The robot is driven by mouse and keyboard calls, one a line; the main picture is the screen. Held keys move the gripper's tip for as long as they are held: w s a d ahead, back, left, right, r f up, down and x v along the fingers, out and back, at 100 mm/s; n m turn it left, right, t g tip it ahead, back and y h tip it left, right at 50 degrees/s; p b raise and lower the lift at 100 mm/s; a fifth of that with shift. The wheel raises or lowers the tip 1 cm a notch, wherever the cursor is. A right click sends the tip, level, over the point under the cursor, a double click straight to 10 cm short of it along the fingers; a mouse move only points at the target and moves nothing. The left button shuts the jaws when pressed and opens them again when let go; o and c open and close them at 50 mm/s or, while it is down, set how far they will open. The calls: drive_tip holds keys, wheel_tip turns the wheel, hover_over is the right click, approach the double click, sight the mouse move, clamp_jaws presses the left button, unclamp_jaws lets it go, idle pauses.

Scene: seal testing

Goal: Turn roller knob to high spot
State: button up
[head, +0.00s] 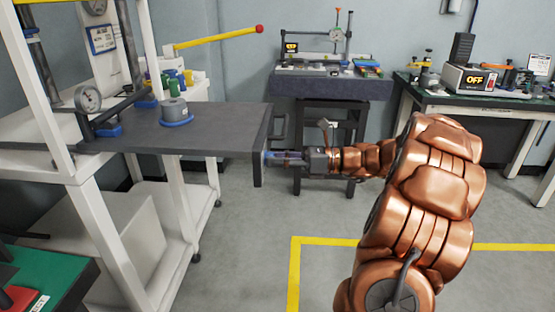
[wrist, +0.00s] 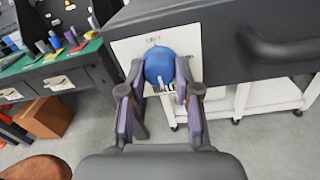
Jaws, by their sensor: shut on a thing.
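The blue round roller knob (wrist: 158,62) sits on a white plate (wrist: 128,48) on the side of the dark machine table (head: 210,132). A pale pointer mark on the knob faces down, toward my gripper, in the wrist view. Small dark lettering shows above and below the knob, but it is too small and partly covered to read. My gripper (wrist: 160,73) has its two purple-padded fingers on either side of the knob, shut on it. In the head view my gripper (head: 282,155) reaches left to the table's end face, and the knob is mostly hidden there.
A dark handle bar (wrist: 285,50) sticks out to the right of the knob. A back bench (head: 330,88) stands behind. The floor to the right is clear, with yellow tape.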

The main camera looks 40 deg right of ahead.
drive_tip(key=shift+n, duration=0.4)
clamp_jaws()
drive_tip(key=shift+n+h+b, duration=0.4)
drive_tip(key=shift+n+b, duration=2.85)
drive_tip(key=shift+n, duration=4.95)
drive_tip(key=shift+r, duration=0.1)
drive_tip(key=o, duration=1.1)
unclamp_jaws()
drive_tip(key=shift+c, duration=0.2)
